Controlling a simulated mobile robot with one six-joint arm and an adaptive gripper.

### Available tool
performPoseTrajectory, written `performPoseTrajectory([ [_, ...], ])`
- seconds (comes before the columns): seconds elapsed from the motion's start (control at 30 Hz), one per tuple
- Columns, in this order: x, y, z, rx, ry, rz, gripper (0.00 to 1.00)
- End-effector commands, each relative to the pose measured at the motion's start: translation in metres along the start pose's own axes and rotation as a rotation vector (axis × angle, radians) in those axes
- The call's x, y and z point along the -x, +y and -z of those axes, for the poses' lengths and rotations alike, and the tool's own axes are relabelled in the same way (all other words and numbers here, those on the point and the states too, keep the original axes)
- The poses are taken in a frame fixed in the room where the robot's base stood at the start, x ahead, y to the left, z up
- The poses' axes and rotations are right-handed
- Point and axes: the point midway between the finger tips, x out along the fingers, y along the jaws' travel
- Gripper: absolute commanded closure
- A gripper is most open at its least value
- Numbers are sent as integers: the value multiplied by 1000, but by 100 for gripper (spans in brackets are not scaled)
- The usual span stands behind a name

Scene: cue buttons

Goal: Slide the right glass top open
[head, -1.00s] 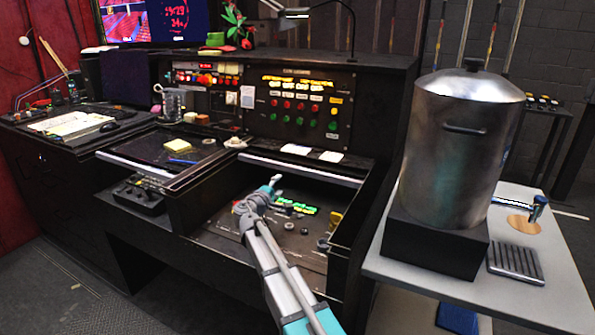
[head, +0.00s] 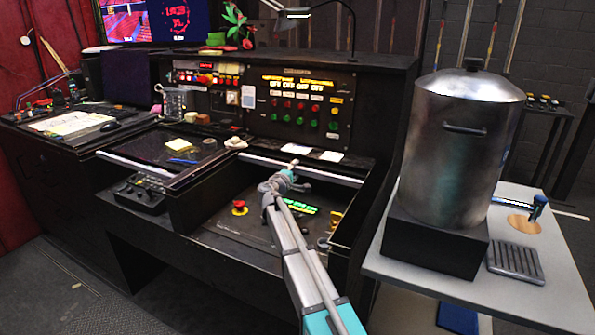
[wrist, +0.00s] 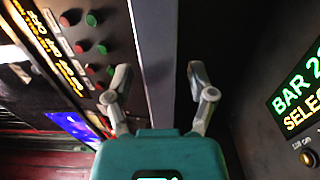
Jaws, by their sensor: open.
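The right glass top shows as a bright metal front edge (head: 335,176) at the back of the right desk bay, below the button panel. The bay in front of it is uncovered, so the controls inside show. My gripper (head: 292,166) is open at this edge, near its middle. In the wrist view, the metal edge (wrist: 157,60) runs between the two spread fingers of my gripper (wrist: 158,80), closer to the left finger. I cannot tell whether either finger touches it.
The bay holds a red button (head: 239,207) and a lit green display (head: 300,206). The left top (head: 150,148) carries a notepad (head: 178,145) and pens. A metal urn (head: 460,140) stands on the side table at right. Papers (head: 331,156) lie behind the metal edge.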

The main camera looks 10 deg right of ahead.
Motion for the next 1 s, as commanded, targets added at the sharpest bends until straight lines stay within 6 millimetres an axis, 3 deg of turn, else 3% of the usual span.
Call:
performPoseTrajectory([
  [0.4, -4, 0, -1, 0, -1, 0, 30],
  [0.77, -5, 0, -1, 0, -1, 0, 97],
  [1.0, -7, 0, -1, 0, -2, 0, 100],
])
